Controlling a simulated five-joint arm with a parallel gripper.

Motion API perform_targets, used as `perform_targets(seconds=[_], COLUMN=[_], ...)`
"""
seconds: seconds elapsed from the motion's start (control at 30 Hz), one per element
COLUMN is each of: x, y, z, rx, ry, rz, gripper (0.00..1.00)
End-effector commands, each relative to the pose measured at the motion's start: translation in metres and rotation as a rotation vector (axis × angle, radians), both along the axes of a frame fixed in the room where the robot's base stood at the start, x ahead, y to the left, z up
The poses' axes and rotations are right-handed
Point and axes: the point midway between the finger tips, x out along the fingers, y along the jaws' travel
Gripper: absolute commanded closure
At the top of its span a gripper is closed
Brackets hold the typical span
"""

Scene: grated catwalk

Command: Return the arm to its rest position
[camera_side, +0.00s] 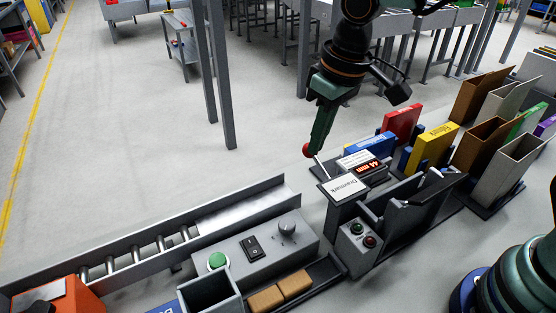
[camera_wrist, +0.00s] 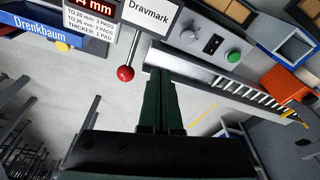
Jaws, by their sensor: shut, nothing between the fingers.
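My gripper (camera_side: 316,146) hangs fingers-down from my arm at the upper middle of the side view, above the back of the work station. Its green fingers are together with nothing between them. They also show closed in the wrist view (camera_wrist: 162,75). A red ball knob (camera_side: 308,150) on a thin lever is close beside the fingertips in the side view. In the wrist view the red knob (camera_wrist: 125,73) is left of the fingers, with a visible gap in the picture.
A Dravmark sign (camera_side: 345,188) and a 44 mm display (camera_side: 365,168) stand below the gripper. Blue (camera_side: 371,146), red (camera_side: 403,122) and yellow (camera_side: 433,147) book-like items stand right. A roller conveyor (camera_side: 150,243) and control box (camera_side: 255,255) lie left. Open floor is behind.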

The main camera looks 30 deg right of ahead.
Motion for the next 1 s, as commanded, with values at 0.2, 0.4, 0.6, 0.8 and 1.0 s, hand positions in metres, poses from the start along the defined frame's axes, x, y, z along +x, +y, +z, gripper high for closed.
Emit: perform_targets(seconds=[0.2, 0.4, 0.6, 0.8, 1.0], x=[-0.016, -0.041, -0.06, -0.065, -0.065], y=[-0.083, -0.141, -0.172, -0.179, -0.179], z=[0.03, 0.038, 0.037, 0.036, 0.036], rx=[0.03, 0.033, 0.023, 0.018, 0.018], ry=[-0.119, -0.221, -0.287, -0.303, -0.303], rz=[-0.134, -0.24, -0.307, -0.322, -0.322], gripper=[1.0, 1.0, 1.0, 1.0, 1.0])
